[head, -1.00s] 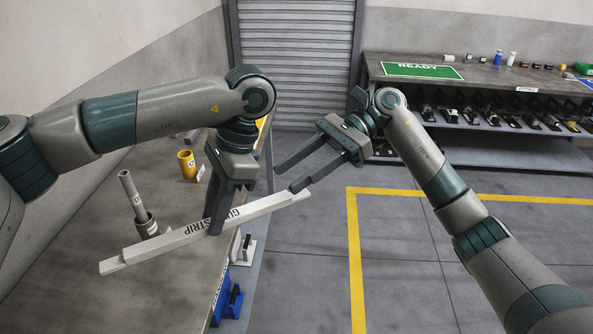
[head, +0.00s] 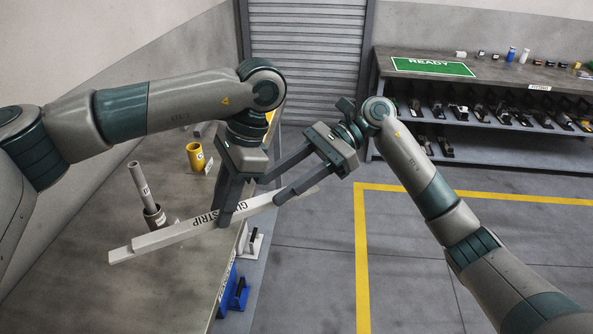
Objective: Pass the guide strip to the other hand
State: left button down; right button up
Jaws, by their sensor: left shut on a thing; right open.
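The guide strip (head: 172,236) is a long pale bar with dark lettering, held slightly tilted over the right edge of the table. My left gripper (head: 226,222) points down and is shut on the strip near its middle, its fingers hiding part of the lettering. My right gripper (head: 270,192) is open and comes in from the right. Its fingers are at the strip's right part, one overlapping the strip in the picture. I cannot tell whether they touch it.
The grey table (head: 180,285) on the left bears a yellow cup (head: 196,157) and a grey tube in a holder (head: 153,214). Blue parts (head: 238,293) sit by its right edge. A bench with a green READY mat (head: 432,67) stands at the back right. The floor between is open.

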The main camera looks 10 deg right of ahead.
aim_at(251, 202)
jog(key=shift+x, duration=3.15)
grip_shut()
pick_arm(q)
jog(key=c, duration=1.5)
grip_release()
jog(key=shift+o, duration=0.2)
